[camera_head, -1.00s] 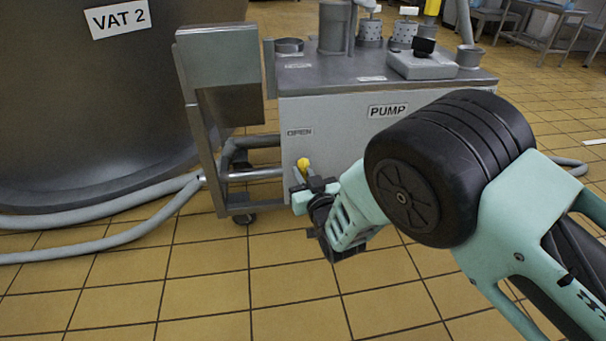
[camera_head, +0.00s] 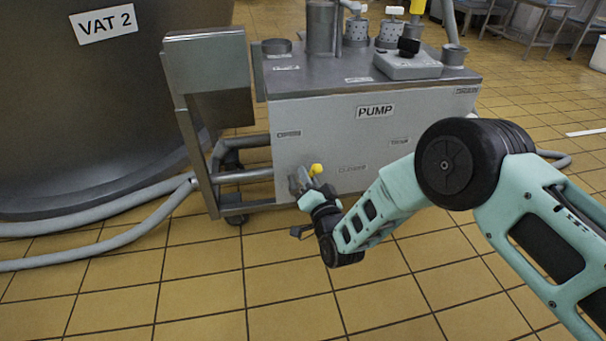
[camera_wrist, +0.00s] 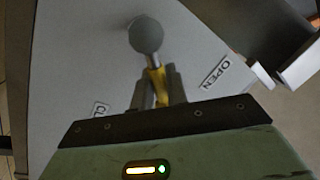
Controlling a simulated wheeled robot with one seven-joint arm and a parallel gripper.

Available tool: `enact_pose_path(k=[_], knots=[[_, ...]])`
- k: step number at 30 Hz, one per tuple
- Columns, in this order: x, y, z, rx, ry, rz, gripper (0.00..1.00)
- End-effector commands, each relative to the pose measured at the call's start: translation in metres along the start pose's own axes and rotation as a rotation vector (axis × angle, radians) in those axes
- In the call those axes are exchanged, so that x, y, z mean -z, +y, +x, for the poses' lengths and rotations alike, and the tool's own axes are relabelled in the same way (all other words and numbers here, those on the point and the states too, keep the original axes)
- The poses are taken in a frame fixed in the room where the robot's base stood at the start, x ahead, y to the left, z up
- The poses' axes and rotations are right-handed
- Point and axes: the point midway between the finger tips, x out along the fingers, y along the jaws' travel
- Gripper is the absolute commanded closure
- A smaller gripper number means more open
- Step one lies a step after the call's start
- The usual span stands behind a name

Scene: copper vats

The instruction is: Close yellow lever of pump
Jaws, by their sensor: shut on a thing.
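The grey pump (camera_head: 345,135) has its front face towards me. The yellow lever (camera_head: 316,169) sticks out low on the left part of that face. In the wrist view the yellow lever (camera_wrist: 158,82) sits between the two fingers, below a grey ball (camera_wrist: 146,35). The OPEN label is on the right there, and a partly hidden label (camera_wrist: 101,110) is at the left.
A metal frame with a panel (camera_head: 208,62) stands at the pump's left side. A large vat (camera_head: 90,110) marked VAT 2 is farther left, with grey hoses (camera_head: 110,232) on the floor. The tiled floor (camera_head: 200,300) in front of the pump is clear.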

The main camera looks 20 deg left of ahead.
Motion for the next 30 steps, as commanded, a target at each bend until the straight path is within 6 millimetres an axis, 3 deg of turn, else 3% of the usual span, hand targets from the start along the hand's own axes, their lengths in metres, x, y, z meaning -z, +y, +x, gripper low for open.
enact_pose_path(k=[18,30], knots=[[-0.01,0.03,-0.007,-0.003,0.111,0.556,1.0],[-0.018,0.038,-0.009,-0.004,0.15,0.767,1.0]])
